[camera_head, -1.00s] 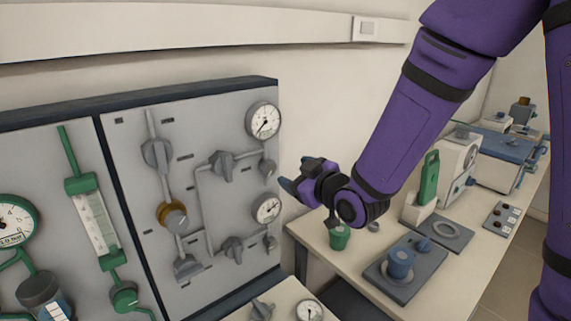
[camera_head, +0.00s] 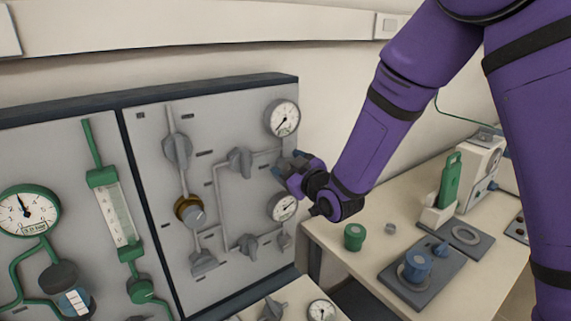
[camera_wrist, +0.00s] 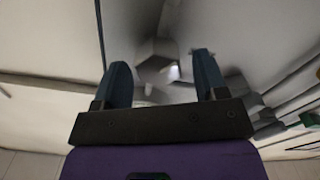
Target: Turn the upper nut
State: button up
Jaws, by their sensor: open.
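My gripper (camera_head: 286,168) is at the right edge of the grey valve panel (camera_head: 225,95), between the upper gauge (camera_head: 283,118) and the lower gauge (camera_head: 284,207). It covers the place of the upper nut in the head view. In the wrist view my gripper (camera_wrist: 162,66) is open, its two blue fingers apart. A grey faceted piece, which looks like the upper nut (camera_wrist: 155,50), shows between and beyond the fingertips. I cannot tell whether the fingers touch it. The lower nut (camera_head: 285,241) sits below the lower gauge.
Grey valve handles (camera_head: 240,163) and a brass-collared knob (camera_head: 189,211) stick out left of my gripper. A green flowmeter (camera_head: 118,215) is farther left. The bench (camera_head: 340,262) at right holds a green cup (camera_head: 354,237) and a blue-topped device (camera_head: 417,266).

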jog(key=shift+x, duration=0.8)
jog(key=shift+c, duration=0.2)
jog(key=c, duration=0.9)
jog(key=shift+m, duration=0.3)
jog(key=m, duration=0.4)
jog(key=shift+w+d, duration=0.1)
jog(key=shift+d, duration=0.1)
jog(key=m, duration=0.6)
jog(key=shift+w+d, duration=0.1)
